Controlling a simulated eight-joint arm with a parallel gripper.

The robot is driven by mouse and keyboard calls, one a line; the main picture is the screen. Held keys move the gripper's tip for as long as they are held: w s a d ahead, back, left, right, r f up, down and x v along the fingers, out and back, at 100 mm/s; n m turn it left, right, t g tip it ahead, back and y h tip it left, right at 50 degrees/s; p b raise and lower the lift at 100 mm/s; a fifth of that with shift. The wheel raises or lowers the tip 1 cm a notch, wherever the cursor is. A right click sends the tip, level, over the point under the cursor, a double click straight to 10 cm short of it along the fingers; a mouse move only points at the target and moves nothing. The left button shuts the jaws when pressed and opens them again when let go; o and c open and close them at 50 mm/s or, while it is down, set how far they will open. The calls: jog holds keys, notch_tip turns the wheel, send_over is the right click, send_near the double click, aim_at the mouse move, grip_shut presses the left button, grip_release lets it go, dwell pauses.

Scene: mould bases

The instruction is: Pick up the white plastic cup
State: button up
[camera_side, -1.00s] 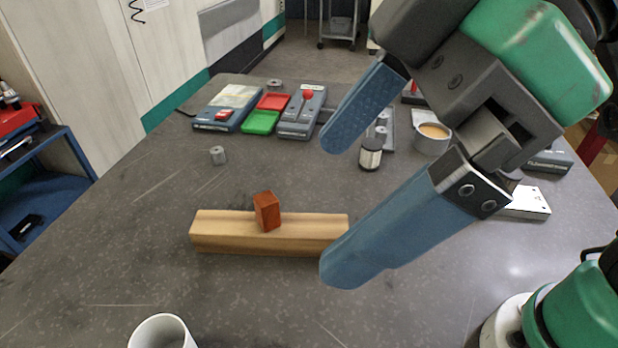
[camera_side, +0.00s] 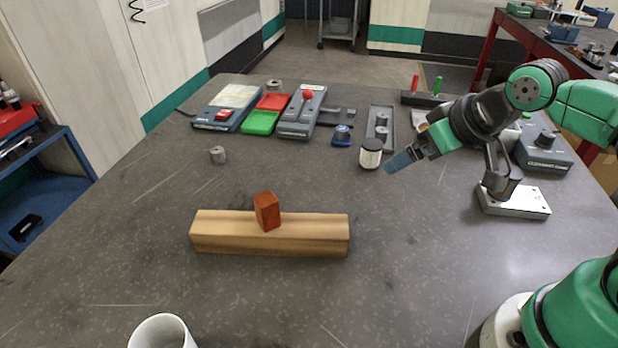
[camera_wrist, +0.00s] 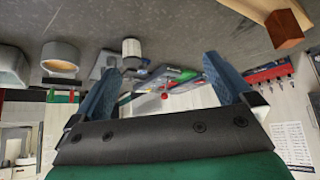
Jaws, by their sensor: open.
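A white cup (camera_side: 162,332) stands at the near left of the table in the side view, cut off by the bottom edge. A second pale cup (camera_wrist: 61,58) with tan contents shows at the left in the wrist view; my arm largely hides it in the side view. My gripper (camera_side: 408,161) is over the right rear of the table, with blue fingers. In the wrist view my gripper (camera_wrist: 160,68) is open, with nothing between its fingers. It is far from the near white cup.
A wooden beam (camera_side: 220,232) with a red-brown block (camera_side: 267,211) lies mid-table. A white-topped jar (camera_side: 371,153) stands left of my gripper. A metal plate (camera_side: 515,202) lies at the right.

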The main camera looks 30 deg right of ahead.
jog(key=m+g+y, duration=1.2)
jog(key=g, duration=0.2)
send_over(160, 345)
jog(key=d, duration=0.6)
jog(key=f, duration=0.8)
jog(key=shift+w+a, duration=0.1)
jog(key=shift+w, duration=0.3)
jog(key=shift+s+a+f, duration=0.3)
jog(key=shift+s+a, duration=0.1)
jog(key=shift+a, duration=0.1)
jog(key=shift+x, duration=2.35)
